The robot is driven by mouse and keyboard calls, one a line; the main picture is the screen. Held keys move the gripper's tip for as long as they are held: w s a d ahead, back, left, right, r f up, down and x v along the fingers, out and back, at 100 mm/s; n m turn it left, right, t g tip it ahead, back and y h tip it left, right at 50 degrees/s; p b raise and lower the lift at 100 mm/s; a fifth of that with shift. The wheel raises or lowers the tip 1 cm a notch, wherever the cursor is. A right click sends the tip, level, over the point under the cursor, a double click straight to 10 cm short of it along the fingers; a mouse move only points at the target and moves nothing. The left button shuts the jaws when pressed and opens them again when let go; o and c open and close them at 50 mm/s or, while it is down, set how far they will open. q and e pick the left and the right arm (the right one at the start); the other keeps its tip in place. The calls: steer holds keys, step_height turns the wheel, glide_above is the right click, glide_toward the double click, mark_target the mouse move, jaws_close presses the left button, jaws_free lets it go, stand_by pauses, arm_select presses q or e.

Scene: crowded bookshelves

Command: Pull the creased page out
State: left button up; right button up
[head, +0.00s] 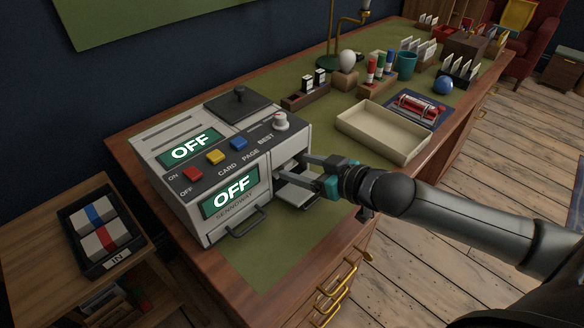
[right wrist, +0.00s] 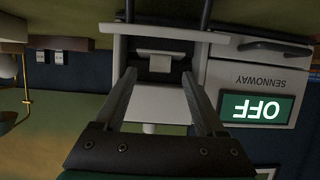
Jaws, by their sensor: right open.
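The grey copier-like machine (head: 215,165) stands on the desk, with both green displays reading OFF. Its right front has an open bay with a pale tray jutting out (head: 296,192). In the right wrist view, which shows the machine upside down, a small pale piece (right wrist: 160,57), seemingly the creased page, shows in the dark opening (right wrist: 160,72). Its creases are too small to make out. My right gripper (head: 297,169) is open at the bay, its fingers (right wrist: 158,76) spread on either side of the pale piece, apparently not touching it. My left gripper is not in view.
Red, yellow and blue buttons and a white knob (head: 281,121) top the machine. A cream tray (head: 344,126) lies to its right, with a red cylinder device (head: 417,106) behind. An IN tray (head: 105,262) sits on the left side table. Green desktop is clear before the machine.

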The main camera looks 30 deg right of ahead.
mark_target(289, 164)
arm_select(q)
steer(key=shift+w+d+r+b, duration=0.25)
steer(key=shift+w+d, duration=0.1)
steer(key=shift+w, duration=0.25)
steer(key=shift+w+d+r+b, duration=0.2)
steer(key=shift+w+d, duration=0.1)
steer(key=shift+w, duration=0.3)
arm_select(e)
steer(key=shift+x, duration=1.6)
jaws_close()
